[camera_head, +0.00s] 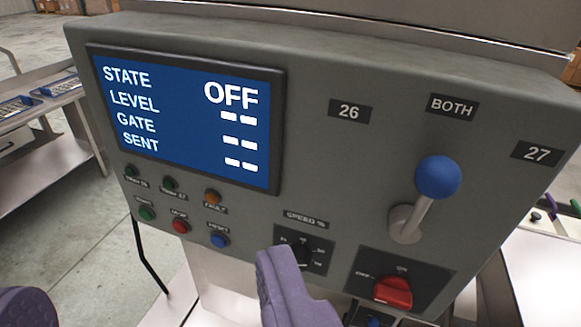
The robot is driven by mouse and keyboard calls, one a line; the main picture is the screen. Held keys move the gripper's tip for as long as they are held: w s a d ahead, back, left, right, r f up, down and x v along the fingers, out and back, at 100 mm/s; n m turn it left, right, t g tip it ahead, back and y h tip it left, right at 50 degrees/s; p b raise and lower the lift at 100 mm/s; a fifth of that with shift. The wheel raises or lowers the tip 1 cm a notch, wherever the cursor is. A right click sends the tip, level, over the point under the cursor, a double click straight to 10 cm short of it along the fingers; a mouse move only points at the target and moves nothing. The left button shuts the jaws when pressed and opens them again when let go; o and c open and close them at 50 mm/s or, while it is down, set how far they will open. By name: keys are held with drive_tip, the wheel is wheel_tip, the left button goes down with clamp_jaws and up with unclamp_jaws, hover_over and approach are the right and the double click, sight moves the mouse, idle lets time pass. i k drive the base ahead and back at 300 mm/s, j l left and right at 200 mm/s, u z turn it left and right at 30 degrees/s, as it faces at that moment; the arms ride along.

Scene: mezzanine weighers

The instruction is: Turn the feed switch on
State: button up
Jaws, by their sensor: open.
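A red rotary switch (393,292) sits low on the right of the grey control panel (335,75), on a dark plate with OFF at its left and ON above. Its handle lies roughly level, on the OFF side. The word feed is not legible on it. The blue screen (187,115) reads STATE OFF, with dashes for the other lines. My gripper (150,283) is open with purple fingers, one at the bottom left corner and one in front of the panel's lower middle. The right finger is left of the red switch and apart from it in the picture. No object shows between the fingers.
A blue-knobbed lever (437,177) stands out above the red switch, under the labels 26, BOTH and 27. A black speed dial (301,253) is just above my right finger. Small buttons (181,226) line the panel below the screen. A bench (50,150) stands left.

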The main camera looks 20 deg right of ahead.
sight(390, 289)
drive_tip(key=j+z, duration=0.15)
drive_tip(key=z, duration=0.25)
drive_tip(key=j+z, duration=0.2)
drive_tip(key=z, duration=0.15)
drive_tip(key=j+z, duration=0.2)
drive_tip(key=z, duration=0.2)
